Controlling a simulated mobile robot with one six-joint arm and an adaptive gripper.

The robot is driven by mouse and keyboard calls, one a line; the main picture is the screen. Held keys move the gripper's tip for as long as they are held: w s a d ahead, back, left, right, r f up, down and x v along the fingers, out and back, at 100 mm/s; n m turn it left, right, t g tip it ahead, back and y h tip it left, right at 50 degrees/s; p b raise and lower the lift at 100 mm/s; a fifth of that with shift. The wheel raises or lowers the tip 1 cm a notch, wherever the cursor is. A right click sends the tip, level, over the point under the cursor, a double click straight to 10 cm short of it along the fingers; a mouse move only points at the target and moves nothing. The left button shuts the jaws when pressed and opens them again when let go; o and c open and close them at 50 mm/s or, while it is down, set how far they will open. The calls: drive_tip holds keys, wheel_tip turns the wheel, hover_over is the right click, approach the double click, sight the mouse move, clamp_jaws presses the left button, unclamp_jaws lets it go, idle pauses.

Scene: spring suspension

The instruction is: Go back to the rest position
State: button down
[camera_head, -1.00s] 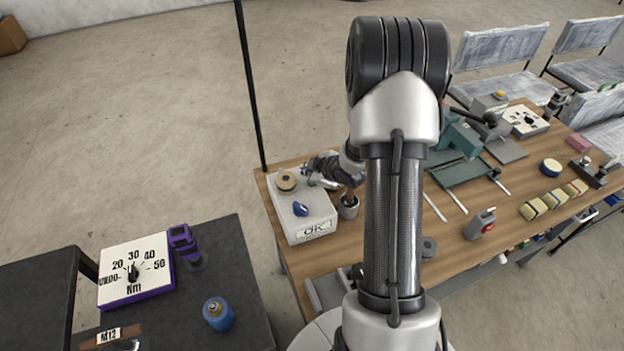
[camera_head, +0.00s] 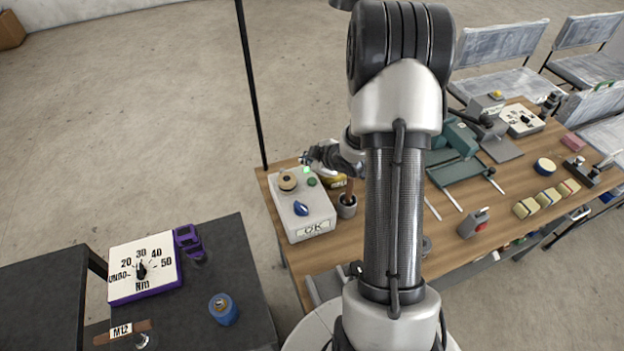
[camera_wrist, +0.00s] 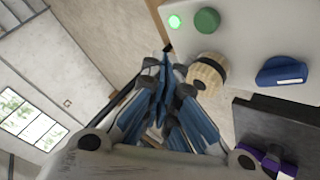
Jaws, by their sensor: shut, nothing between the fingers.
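My gripper (camera_wrist: 160,90) is shut and empty in the wrist view. In the head view my gripper (camera_head: 308,158) is small and partly hidden by my own arm. It is beside the far right edge of the white control box (camera_head: 308,238), raised near its green lamp and green button. The box carries a wooden knob with a dark band (camera_head: 288,181), a blue selector (camera_head: 301,208) and an "OK" label. In the wrist view the lit green lamp (camera_wrist: 174,22), green button (camera_wrist: 207,20), wooden knob (camera_wrist: 205,75) and blue selector (camera_wrist: 282,71) lie to the right of the fingers.
The wooden bench (camera_head: 345,255) holds a grey cup (camera_head: 346,207), a green vise-like fixture (camera_head: 462,165) and several small blocks. The dark table (camera_head: 235,285) at left holds a dial board (camera_head: 143,268) and a blue canister (camera_head: 223,309). Open floor lies behind.

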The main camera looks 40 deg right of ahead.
idle(0.4)
drive_tip(key=s+a+r+m+g+h, duration=0.1)
drive_tip(key=s+a+r+m+h, duration=0.2)
drive_tip(key=r, duration=0.6)
drive_tip(key=s+a+r+m+g, duration=0.1)
drive_tip(key=s+a+r, duration=0.25)
drive_tip(key=r, duration=0.45)
drive_tip(key=s+a+r+m+g+y+b, duration=0.1)
drive_tip(key=s+a+r+m, duration=0.1)
drive_tip(key=s+a, duration=0.7)
drive_tip(key=s+a+r+m+g+y, duration=0.1)
drive_tip(key=s+a+r+m+y, duration=0.1)
drive_tip(key=s+a, duration=0.6)
drive_tip(key=s+r, duration=0.1)
drive_tip(key=s, duration=0.3)
drive_tip(key=shift+s+a+g+b, duration=0.3)
drive_tip(key=shift+s+a+b, duration=0.05)
drive_tip(key=shift+a, duration=0.05)
drive_tip(key=shift+d+r, duration=0.1)
